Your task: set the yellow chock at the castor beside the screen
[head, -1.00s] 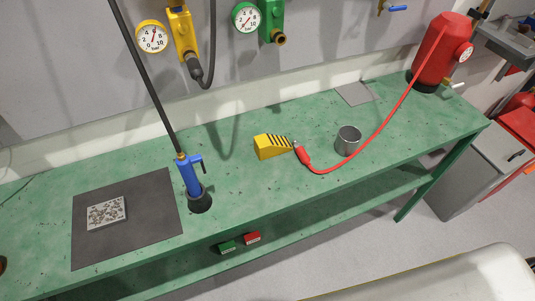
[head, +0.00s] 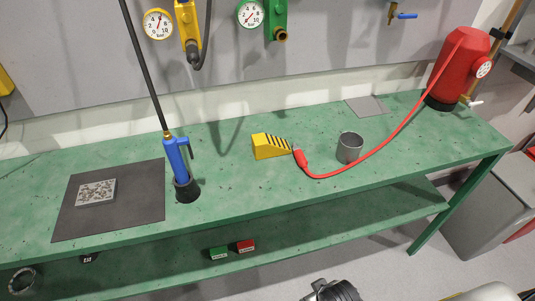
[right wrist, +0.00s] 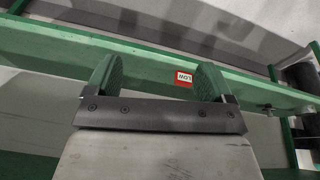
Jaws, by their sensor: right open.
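The yellow chock (head: 271,147), a wedge with black stripes on its slope, rests on the green bench. Its low end is right beside the red nozzle of a hose; I cannot tell whether they touch. My right gripper (right wrist: 158,70) shows in the right wrist view, its two green-padded fingers apart with nothing between them. It is away from the chock, which is not in that view. My left gripper is out of view. I see neither the castor nor the screen.
On the bench (head: 226,178) stand a blue tool (head: 178,160) in a black holder, a metal cup (head: 350,148) and a red tank (head: 457,68) whose red hose (head: 376,147) runs to the nozzle. A dark mat (head: 120,215) lies left.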

